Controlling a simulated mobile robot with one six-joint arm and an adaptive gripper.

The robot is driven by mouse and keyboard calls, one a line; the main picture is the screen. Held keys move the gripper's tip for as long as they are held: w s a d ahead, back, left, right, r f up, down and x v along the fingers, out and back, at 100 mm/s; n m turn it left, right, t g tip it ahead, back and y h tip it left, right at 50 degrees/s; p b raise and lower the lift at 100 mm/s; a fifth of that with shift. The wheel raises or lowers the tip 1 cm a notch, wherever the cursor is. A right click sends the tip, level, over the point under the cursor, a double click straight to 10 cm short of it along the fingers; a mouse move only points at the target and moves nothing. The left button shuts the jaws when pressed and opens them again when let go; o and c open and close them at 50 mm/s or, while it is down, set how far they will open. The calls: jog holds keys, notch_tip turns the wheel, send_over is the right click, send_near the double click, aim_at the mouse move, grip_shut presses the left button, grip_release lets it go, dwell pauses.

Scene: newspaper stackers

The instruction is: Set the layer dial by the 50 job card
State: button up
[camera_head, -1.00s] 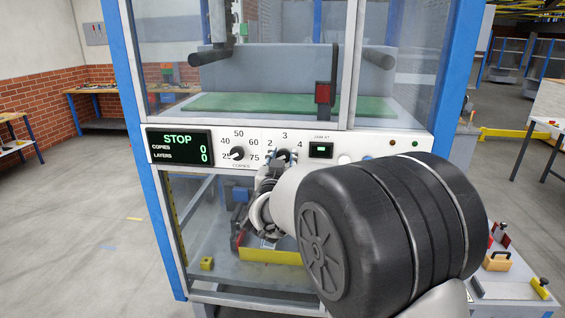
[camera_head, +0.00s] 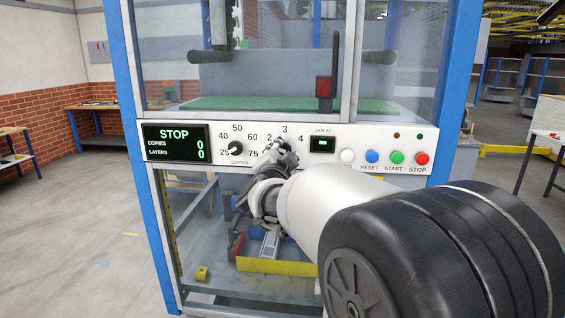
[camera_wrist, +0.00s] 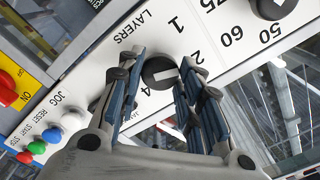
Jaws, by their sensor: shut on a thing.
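The layer dial (camera_wrist: 160,72) is a round black knob with a pale mark, among the numbers 1, 2 and 4 in the wrist view; 3 is hidden there. My gripper (camera_wrist: 158,68) is shut on it, one finger on each side. In the head view my gripper (camera_head: 277,150) covers much of the layer dial (camera_head: 285,147), below the number 3. Which number its mark points to cannot be told. The display (camera_head: 177,144) reads STOP, copies 0, layers 0. No job card can be made out.
The copies dial (camera_head: 237,149) is just left of the layer dial, its mark towards 25. White, blue (camera_head: 372,156), green (camera_head: 397,157) and red (camera_head: 422,158) buttons line the panel's right side. A lit green jam display (camera_head: 322,144) sits between. Glass panes are above and below.

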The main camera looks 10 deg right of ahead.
jog(key=shift+m+b, duration=0.5)
jog(key=shift+m, duration=0.3)
jog(key=o, duration=1.1)
jog(key=v, duration=1.2)
